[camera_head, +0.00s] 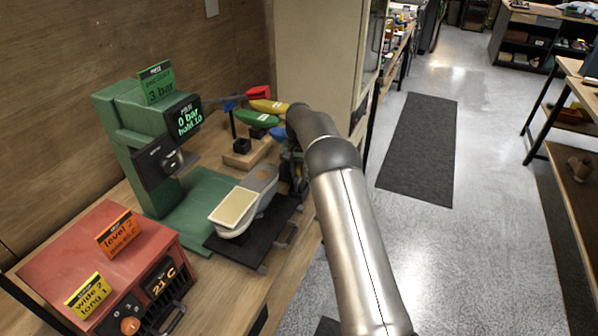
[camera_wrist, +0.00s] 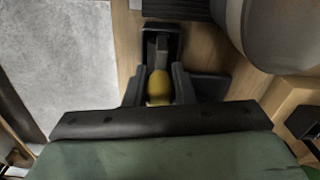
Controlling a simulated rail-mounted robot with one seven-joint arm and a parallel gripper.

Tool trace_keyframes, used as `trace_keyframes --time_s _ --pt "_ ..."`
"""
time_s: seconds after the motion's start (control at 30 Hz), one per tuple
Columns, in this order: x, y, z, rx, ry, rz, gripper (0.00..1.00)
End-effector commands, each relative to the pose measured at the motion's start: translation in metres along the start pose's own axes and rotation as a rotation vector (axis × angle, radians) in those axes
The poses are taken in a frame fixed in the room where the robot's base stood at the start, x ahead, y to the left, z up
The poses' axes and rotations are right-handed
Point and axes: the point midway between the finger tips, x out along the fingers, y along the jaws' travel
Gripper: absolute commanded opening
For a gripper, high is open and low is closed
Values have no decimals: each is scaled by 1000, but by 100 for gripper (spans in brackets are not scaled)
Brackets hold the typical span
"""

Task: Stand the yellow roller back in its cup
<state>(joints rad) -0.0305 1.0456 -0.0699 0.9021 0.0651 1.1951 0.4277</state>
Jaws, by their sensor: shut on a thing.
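My gripper (camera_wrist: 159,82) is shut on the yellow roller (camera_wrist: 160,89); a rounded yellow end shows between its two dark fingers in the wrist view. The rest of the roller is hidden or too dark to tell. Just beyond the fingers is a dark, narrow, box-like shape (camera_wrist: 148,32) with a grey piece inside; I cannot tell whether this is the cup. In the head view my arm reaches to the bench's right edge, and its end hides the fingers and the roller.
A grey sneaker (camera_head: 262,183) with a pale block (camera_head: 233,207) is on a black tray (camera_head: 228,247). A green press (camera_head: 135,140) and red box (camera_head: 100,250) stand left. Red, yellow (camera_head: 268,106), green and blue pieces are behind.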

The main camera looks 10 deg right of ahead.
Motion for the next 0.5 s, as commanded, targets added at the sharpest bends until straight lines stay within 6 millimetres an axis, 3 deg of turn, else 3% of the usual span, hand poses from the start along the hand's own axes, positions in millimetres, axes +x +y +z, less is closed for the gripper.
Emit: trace_keyframes --time_s 0.5 --pt "14 0 0 0 0 0 0"
